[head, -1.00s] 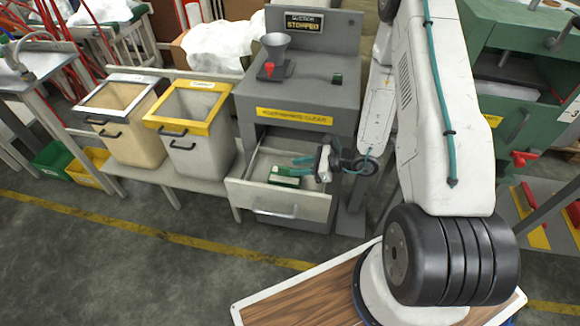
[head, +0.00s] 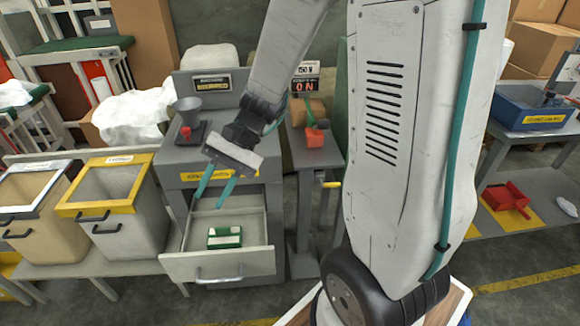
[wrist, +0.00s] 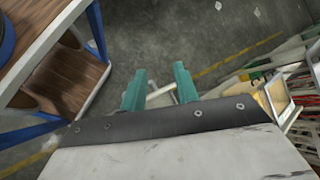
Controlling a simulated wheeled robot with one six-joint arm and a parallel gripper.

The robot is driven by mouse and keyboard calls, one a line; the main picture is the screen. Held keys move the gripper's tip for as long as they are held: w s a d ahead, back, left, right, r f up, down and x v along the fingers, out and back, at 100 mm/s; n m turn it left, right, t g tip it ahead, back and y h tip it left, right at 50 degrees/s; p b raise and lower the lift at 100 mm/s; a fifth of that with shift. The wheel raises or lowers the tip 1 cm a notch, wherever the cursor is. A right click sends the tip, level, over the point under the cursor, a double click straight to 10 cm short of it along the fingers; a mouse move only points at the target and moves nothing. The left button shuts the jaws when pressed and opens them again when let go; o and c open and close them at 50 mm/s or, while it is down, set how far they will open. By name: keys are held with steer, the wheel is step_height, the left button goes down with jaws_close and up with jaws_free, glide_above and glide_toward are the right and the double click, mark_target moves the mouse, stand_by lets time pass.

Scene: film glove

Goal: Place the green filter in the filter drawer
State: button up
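The green filter (head: 225,237), a small green frame with a pale face, lies inside the open filter drawer (head: 217,268) of the grey machine (head: 196,163). It rests on the drawer floor toward the front and right, apart from the drawer's front panel. My gripper (head: 211,200) is above the back of the drawer, clear of the filter. Its two teal fingers are spread and nothing is between them. In the wrist view the fingers (wrist: 160,92) are also apart and empty; the filter cannot be made out there.
A yellow-rimmed bin (head: 128,200) and a white-rimmed bin (head: 40,215) stand left of the machine. A funnel (head: 187,112) sits on the machine's top. A grey stand (head: 318,155) with a red item is close on the right. Floor is free in front of the drawer.

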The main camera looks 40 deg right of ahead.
steer(key=s+d+r+n+t+h, duration=0.1)
steer(key=s+d+r+n+h, duration=0.2)
steer(key=s, duration=0.4)
steer(key=s+d+r+n+t+h, duration=0.2)
steer(key=s+d+r+n+h, duration=0.2)
steer(key=s+r+n+h, duration=0.1)
step_height(320, 180, up, 3)
steer(key=s+h, duration=0.1)
steer(key=s, duration=0.2)
steer(key=shift+h, duration=0.3)
steer(key=shift+f, duration=0.1)
